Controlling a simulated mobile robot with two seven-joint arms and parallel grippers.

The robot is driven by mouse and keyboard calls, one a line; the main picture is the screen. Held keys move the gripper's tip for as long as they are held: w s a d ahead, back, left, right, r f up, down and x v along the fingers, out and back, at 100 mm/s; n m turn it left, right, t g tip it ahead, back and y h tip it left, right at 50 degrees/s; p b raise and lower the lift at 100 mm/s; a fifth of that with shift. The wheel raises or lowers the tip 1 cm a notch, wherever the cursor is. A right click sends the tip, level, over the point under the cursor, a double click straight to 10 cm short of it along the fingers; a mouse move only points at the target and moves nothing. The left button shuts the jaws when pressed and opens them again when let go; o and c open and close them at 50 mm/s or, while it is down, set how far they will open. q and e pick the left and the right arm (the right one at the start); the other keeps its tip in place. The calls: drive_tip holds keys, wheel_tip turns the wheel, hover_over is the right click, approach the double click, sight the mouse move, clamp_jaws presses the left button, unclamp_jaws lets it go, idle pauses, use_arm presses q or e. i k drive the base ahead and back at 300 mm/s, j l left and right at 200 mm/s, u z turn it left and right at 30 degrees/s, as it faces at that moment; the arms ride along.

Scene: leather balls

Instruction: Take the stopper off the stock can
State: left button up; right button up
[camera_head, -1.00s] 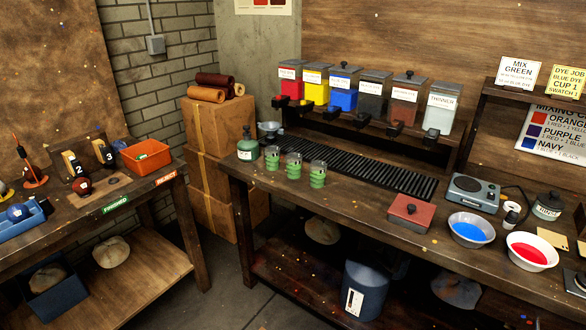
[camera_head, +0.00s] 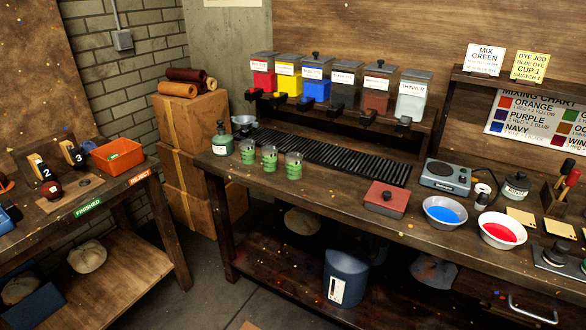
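A small dark can (camera_head: 516,187) with a pale label stands at the right of the long workbench. I take it for the stock can, but its label is too small to read. A dark stopper (camera_head: 520,175) sits on its top. A green bottle (camera_head: 222,140) with a dark top and a pale label stands at the bench's left end. Neither of my grippers shows in the head view.
On the workbench (camera_head: 330,193), a blue-filled bowl (camera_head: 445,212) and a red-filled bowl (camera_head: 502,230) stand in front of the can. A grey scale (camera_head: 445,177) is to its left, a brush holder (camera_head: 556,197) to its right. Floor (camera_head: 215,285) shows between the two benches.

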sight(220, 122)
drive_tip(key=i+j+z, duration=0.25)
drive_tip(key=i+j, duration=0.15)
drive_tip(key=j, duration=0.25)
drive_tip(key=i+j+z, duration=0.25)
drive_tip(key=j, duration=0.45)
drive_tip(key=i+j+z, duration=0.15)
drive_tip(key=i+j, duration=0.1)
drive_tip(key=j, duration=0.1)
